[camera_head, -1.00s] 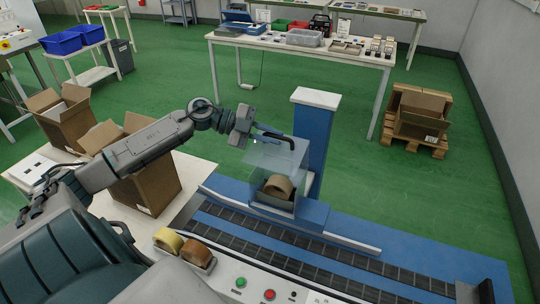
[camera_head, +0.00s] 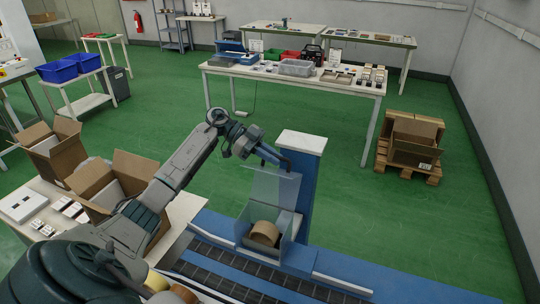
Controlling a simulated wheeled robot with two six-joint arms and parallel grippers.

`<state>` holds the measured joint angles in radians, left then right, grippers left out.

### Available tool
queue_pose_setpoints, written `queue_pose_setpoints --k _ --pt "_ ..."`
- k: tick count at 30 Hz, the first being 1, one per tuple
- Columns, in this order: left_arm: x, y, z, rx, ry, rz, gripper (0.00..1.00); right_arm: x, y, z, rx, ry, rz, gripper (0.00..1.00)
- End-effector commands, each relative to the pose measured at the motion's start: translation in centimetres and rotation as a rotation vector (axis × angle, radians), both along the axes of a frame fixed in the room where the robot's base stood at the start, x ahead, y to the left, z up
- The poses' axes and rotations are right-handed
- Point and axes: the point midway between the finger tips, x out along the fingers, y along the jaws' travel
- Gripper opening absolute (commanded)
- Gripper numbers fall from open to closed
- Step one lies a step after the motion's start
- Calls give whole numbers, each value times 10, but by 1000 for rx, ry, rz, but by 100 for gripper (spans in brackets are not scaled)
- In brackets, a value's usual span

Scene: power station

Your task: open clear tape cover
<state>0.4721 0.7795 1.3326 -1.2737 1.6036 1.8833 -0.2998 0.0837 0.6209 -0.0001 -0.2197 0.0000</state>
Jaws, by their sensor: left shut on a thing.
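The clear tape cover (camera_head: 268,190) is a see-through panel standing raised over the blue tape housing (camera_head: 292,254) in the head view. A brown tape roll (camera_head: 264,234) sits inside the housing, and its front shows below the panel. My left gripper (camera_head: 283,163) is shut on the upper edge of the cover. Its fingers reach in from the upper left, in front of the blue column (camera_head: 303,175). The exact contact is small and hard to make out. My right gripper is not in view.
A conveyor with dark rollers (camera_head: 225,272) runs past the housing. Open cardboard boxes (camera_head: 135,185) stand on a white table at the left. A long worktable (camera_head: 340,86) with trays stands behind. Green floor between them is clear.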

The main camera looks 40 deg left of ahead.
Motion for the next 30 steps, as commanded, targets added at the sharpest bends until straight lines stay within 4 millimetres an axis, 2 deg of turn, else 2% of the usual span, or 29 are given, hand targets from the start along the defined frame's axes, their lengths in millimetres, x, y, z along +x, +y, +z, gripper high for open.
queue_pose_setpoints --k 7,20,21,22,30 --pt "7 2 -4 -15 53 -2 0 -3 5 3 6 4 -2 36" --pt "8 2 -5 -16 60 -2 0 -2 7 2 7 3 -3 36" --pt "8 2 -5 -16 60 -2 18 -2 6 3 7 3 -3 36" --pt "8 2 -5 -16 60 -2 20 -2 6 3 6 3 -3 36" --pt "8 3 -4 -16 58 0 20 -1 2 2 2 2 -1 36"
